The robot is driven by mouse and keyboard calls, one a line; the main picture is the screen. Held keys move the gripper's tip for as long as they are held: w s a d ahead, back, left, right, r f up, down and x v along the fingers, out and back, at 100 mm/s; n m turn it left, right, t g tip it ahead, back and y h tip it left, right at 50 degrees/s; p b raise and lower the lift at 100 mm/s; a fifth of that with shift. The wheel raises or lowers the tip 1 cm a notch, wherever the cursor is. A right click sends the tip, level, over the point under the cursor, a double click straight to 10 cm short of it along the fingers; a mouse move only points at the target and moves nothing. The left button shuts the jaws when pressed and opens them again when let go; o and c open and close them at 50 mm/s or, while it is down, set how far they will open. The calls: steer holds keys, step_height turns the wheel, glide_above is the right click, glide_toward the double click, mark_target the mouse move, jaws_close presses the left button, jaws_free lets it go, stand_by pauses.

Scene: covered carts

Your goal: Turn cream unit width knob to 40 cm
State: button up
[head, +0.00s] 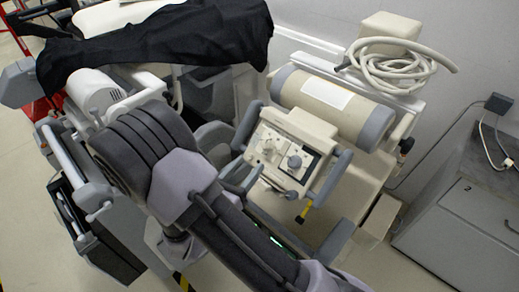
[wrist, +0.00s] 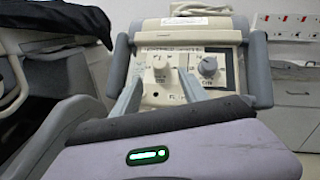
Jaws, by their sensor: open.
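The cream unit (head: 325,145) stands right of centre in the head view, with a tilted control panel on top. The panel (wrist: 147,87) fills the upper middle of the wrist view. It carries a pale knob (wrist: 159,62) on the left and a dark grey knob (wrist: 207,66) on the right; in the head view the grey knob (head: 294,162) also shows. The labels are too small to read, so I cannot tell which is the width knob. My gripper (wrist: 160,88) is open and empty. Its two fingers point at the panel, below and either side of the pale knob, apparently apart from it.
Grey handles (wrist: 260,70) flank the panel. A cream cylinder (head: 335,103) and a coiled hose (head: 390,68) lie behind it. A black cloth (head: 160,45) covers the cart at left. A grey cabinet (head: 465,225) stands at right.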

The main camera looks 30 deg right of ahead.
mark_target(265, 147)
steer(key=x, duration=0.8)
steer(key=shift+w+b, duration=0.1)
steer(key=shift+b, duration=0.2)
jaws_close()
